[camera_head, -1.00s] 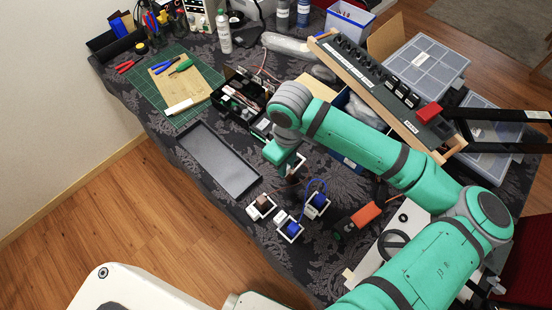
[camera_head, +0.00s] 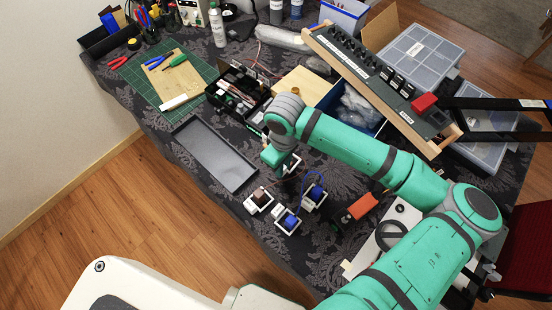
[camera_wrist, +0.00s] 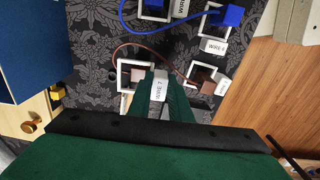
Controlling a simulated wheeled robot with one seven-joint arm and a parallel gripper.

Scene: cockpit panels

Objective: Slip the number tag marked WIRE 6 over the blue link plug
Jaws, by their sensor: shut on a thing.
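My gripper (camera_wrist: 163,102) is shut on a small white tag (camera_wrist: 158,87). It is marked WIRE, with a number I cannot read for certain. A brown plug in a white square frame (camera_wrist: 124,83) lies just beyond the fingertips, partly covered by them. I cannot tell whether the tag touches it. One blue plug (camera_wrist: 230,16) sits in a white frame at the upper right of the wrist view, and another blue plug (camera_wrist: 153,7) is at the top edge. A second brown plug (camera_wrist: 204,77) is at right. In the head view, my gripper (camera_head: 273,158) is above the table behind the blue plugs (camera_head: 289,221).
White labels (camera_wrist: 214,46) lie beside the frames. Blue and brown wires join the plugs. A black tray (camera_head: 213,155) lies left of my gripper, and a blue crate (camera_head: 350,135) stands behind the arm. An orange-handled tool (camera_head: 362,206) lies right of the plugs.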

